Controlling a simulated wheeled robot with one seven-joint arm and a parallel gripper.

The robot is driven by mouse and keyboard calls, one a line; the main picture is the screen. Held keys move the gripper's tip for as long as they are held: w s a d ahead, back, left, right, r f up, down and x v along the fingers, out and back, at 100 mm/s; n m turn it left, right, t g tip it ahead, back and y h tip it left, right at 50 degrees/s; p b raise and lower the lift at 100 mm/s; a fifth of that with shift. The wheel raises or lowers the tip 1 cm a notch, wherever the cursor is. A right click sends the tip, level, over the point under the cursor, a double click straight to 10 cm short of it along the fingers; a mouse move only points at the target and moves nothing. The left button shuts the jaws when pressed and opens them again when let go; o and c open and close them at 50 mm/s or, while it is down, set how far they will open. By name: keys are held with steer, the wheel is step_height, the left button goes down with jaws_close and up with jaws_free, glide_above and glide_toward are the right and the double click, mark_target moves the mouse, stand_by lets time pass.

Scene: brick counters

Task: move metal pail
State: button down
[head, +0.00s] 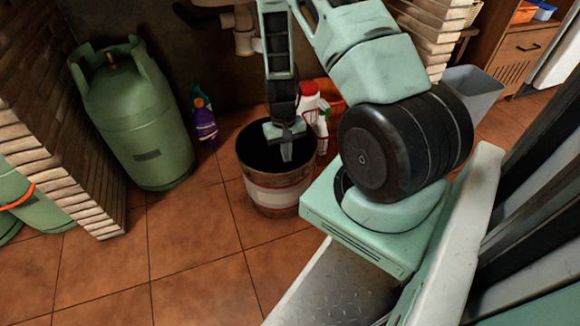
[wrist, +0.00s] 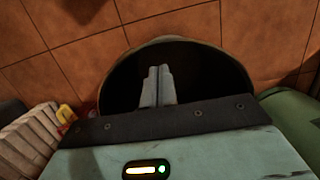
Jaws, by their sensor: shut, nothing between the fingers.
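The metal pail (head: 272,192) stands upright on the tiled floor in the head view, with a whitish and reddish-brown band around its side and a dark inside. In the wrist view its rim (wrist: 172,40) curves around a dark opening. My gripper (head: 286,154) points down over the pail's mouth, and its fingers (wrist: 157,84) are together with nothing between them. I cannot tell how far the fingertips reach below the rim.
A green gas cylinder (head: 136,112) stands left of the pail by a brick wall. Purple bottle (head: 204,122) and white bottle (head: 309,100) stand behind it. A grey bin (head: 472,92) is at the right. The tiles in front of the pail (head: 190,255) are clear.

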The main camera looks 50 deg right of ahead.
mark_target(290, 173)
steer(key=s+a, duration=0.1)
steer(key=s, duration=0.1)
steer(key=shift+s+a+f+b, duration=0.1)
steer(key=shift+s+a+b, duration=0.25)
steer(key=shift+b, duration=0.05)
steer(key=shift+w+f+b, duration=0.1)
steer(key=shift+f+b, duration=0.35)
steer(key=shift+f, duration=0.15)
steer(key=shift+f, duration=0.2)
steer(key=shift+w+d, duration=0.1)
